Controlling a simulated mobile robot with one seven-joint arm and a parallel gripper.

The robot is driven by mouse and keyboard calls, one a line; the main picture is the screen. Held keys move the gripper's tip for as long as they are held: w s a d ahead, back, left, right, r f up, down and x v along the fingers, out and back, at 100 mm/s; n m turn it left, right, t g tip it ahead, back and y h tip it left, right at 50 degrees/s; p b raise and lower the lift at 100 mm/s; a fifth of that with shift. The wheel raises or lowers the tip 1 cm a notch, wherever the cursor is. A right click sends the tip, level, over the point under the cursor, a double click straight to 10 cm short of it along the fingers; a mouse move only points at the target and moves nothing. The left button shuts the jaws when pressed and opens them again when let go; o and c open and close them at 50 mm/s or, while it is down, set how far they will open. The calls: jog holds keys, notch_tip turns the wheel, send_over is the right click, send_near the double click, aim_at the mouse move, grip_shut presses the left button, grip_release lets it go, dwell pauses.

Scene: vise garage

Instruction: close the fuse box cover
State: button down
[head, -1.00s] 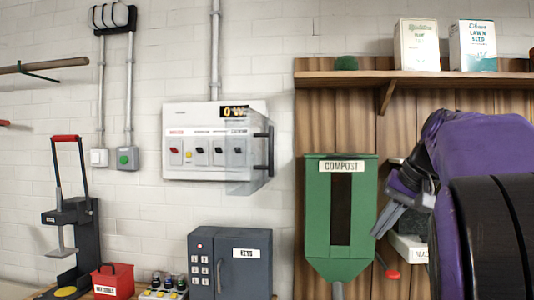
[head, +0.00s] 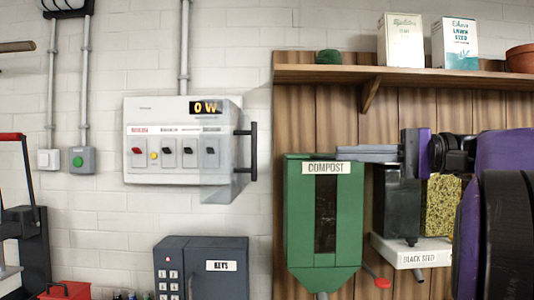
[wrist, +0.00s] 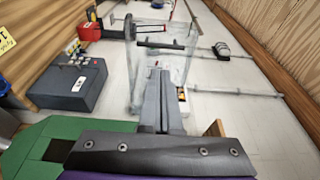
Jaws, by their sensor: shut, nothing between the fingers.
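The fuse box (head: 135,168) is a white case on the wall with a row of switches and a "0 W" display. Its clear cover (head: 222,165) stands open, jutting out at the box's right side, with a dark bar handle (head: 253,150) on its outer edge. In the wrist view the clear cover (wrist: 140,85) and its handle (wrist: 165,46) lie ahead of the fingers. My gripper (head: 340,153) is shut and empty, pointing left in front of the top of the compost dispenser, right of the handle and apart from it. Its fingers (wrist: 158,72) overlap the cover in the wrist view.
The green compost dispenser (head: 295,230) is just below my gripper. A seed dispenser (head: 400,250) hangs right of it. A wooden shelf (head: 440,75) with boxes runs above. A grey key box (head: 225,275) stands below the fuse box. The wall between cover and dispenser is clear.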

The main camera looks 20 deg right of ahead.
jog(key=b+x, duration=0.1)
jog(key=x, duration=1.2)
jog(key=shift+w+a, duration=0.2)
jog(key=shift+a, duration=0.15)
jog(key=shift+a, duration=0.15)
